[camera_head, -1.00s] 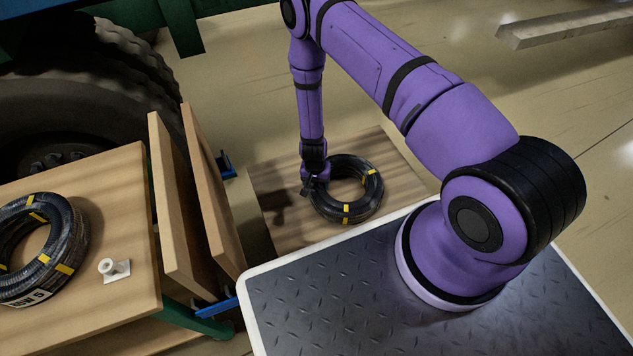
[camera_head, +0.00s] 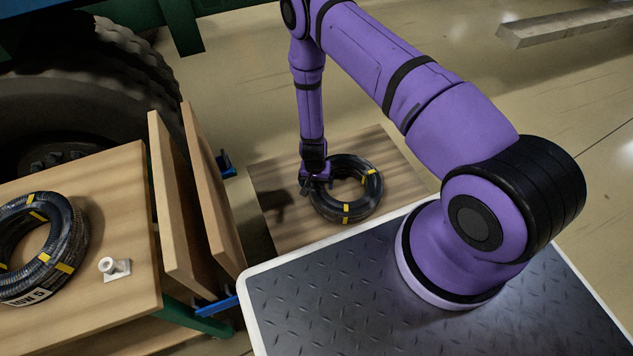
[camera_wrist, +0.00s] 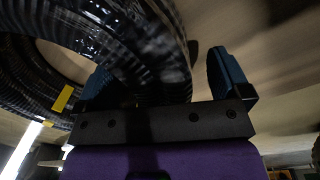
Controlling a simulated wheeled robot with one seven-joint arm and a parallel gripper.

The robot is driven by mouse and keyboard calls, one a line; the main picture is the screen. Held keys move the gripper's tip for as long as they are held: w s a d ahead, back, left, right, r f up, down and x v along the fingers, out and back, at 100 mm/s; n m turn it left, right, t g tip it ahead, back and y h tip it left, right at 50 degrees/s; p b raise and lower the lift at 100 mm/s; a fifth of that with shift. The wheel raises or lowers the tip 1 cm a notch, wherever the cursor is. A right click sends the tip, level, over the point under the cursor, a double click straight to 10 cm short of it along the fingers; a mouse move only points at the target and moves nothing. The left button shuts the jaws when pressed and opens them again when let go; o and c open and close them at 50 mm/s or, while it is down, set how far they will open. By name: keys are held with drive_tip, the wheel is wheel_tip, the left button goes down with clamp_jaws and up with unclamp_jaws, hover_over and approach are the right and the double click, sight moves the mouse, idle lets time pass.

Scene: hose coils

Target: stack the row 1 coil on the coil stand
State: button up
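A black hose coil with yellow bands (camera_head: 346,208) lies flat on a low wooden platform (camera_head: 285,228) on the floor. I see no row label on it and cannot tell whether the platform is the coil stand. My gripper (camera_head: 312,187) points down at the coil's left side. In the wrist view my gripper (camera_wrist: 160,88) has its two blue fingers wide apart, with a coil (camera_wrist: 150,50) reaching between them. A gap shows between the coil and the right finger. Contact at the left finger is unclear. Another banded black coil (camera_head: 68,240) lies on the wooden table; its label seems to read ROW 5.
A small white post on a plate (camera_head: 115,268) stands on the wooden table (camera_head: 105,190). Upright wooden boards (camera_head: 205,200) stand between table and platform. A large tyre (camera_head: 100,80) is behind. The floor right of the platform is clear.

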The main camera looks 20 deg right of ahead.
drive_tip(key=shift+r, duration=0.1)
idle(0.5)
drive_tip(key=shift+w+a+r, duration=0.1)
drive_tip(key=shift+r, duration=1.6)
drive_tip(key=shift+w+a+r, duration=0.1)
drive_tip(key=shift+r, duration=1.55)
drive_tip(key=shift+r, duration=0.1)
wheel_tip(320, 180, up, 11)
drive_tip(key=shift+w+a, duration=0.15)
drive_tip(key=shift+w, duration=0.05)
drive_tip(key=shift+f, duration=0.2)
drive_tip(key=shift+c, duration=0.3)
